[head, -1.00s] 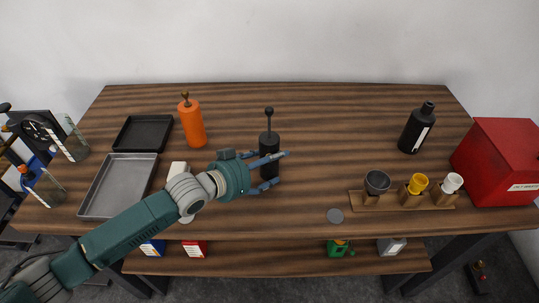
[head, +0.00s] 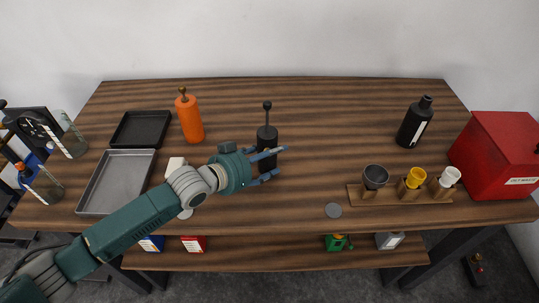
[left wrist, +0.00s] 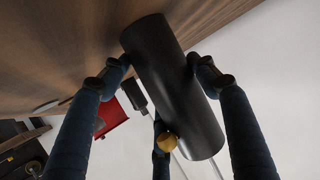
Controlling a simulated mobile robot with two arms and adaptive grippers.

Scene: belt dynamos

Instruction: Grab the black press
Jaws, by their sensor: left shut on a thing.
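The black press (head: 267,134) is a dark cylinder with a thin plunger rod and round knob on top. It stands upright near the middle of the table. My left gripper (head: 268,162) reaches it from the left and is shut on its body, with blue fingers on both sides. In the left wrist view the press (left wrist: 172,85) fills the middle, between the fingers of my left gripper (left wrist: 165,75). Part of its lower body is hidden behind the fingers in the head view. My right gripper is not in view.
An orange press (head: 190,118) stands to the left, near a black tray (head: 140,128) and a grey tray (head: 117,182). A black bottle (head: 415,123), a wooden stand with cups (head: 390,195) and a red box (head: 497,155) are at the right. The back middle is clear.

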